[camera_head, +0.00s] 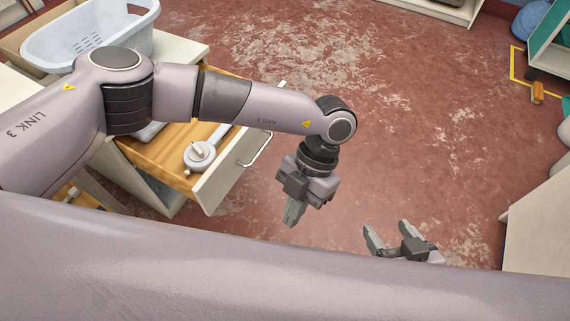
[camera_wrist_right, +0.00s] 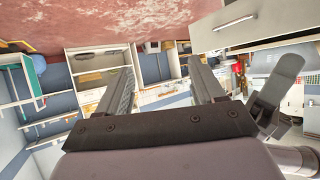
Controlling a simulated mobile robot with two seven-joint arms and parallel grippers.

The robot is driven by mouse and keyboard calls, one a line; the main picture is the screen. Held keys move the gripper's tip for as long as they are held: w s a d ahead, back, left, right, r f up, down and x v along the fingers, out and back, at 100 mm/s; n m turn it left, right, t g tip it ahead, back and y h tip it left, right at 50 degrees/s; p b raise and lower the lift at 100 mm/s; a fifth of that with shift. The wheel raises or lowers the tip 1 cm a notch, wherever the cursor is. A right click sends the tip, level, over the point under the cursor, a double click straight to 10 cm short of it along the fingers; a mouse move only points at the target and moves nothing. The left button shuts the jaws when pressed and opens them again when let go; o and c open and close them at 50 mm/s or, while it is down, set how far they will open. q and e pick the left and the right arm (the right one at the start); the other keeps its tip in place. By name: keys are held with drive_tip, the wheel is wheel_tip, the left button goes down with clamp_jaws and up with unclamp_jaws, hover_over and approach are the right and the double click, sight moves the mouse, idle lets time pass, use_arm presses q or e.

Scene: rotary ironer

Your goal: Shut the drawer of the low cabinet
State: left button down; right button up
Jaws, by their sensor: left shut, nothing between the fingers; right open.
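The low cabinet (camera_head: 150,182) stands at the left, with its wooden drawer (camera_head: 165,160) pulled out. The drawer's pale front (camera_head: 225,180) has a metal bar handle (camera_head: 258,150). A white, round-bodied object (camera_head: 200,155) lies inside, and my left arm hides part of the drawer. My left gripper (camera_head: 293,218) is shut and empty, pointing down, apart from the drawer front and to its right in the head view. My right gripper (camera_head: 386,228) is open and empty, further right; its fingers also show in the right wrist view (camera_wrist_right: 160,62).
A pale blue laundry basket (camera_head: 88,35) stands at the back left. The worn red floor (camera_head: 400,120) is clear in the middle. A pale furniture side (camera_head: 540,225) is at the right edge, and a teal-sided shelf unit (camera_head: 548,50) stands at the far right.

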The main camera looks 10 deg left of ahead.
use_arm(q)
drive_tip(key=w+a+r+n+t+y+b, duration=0.1)
drive_tip(key=w+a+r+t+y, duration=0.2)
drive_tip(key=w+a, duration=0.6)
drive_tip(key=y+b, duration=0.1)
drive_tip(key=b, duration=0.1)
approach(207, 187)
drive_tip(key=x, duration=0.4)
drive_tip(key=shift+s+a+f, duration=0.1)
drive_tip(key=shift+f, duration=0.3)
use_arm(e)
drive_tip(key=shift+w+a+f+y, duration=0.2)
drive_tip(key=shift+a+f, duration=0.1)
drive_tip(key=shift+a, duration=0.15)
drive_tip(key=shift+w+a+f+y, duration=0.15)
drive_tip(key=shift+a+f, duration=0.1)
drive_tip(key=shift+a, duration=0.2)
drive_tip(key=shift+w, duration=0.1)
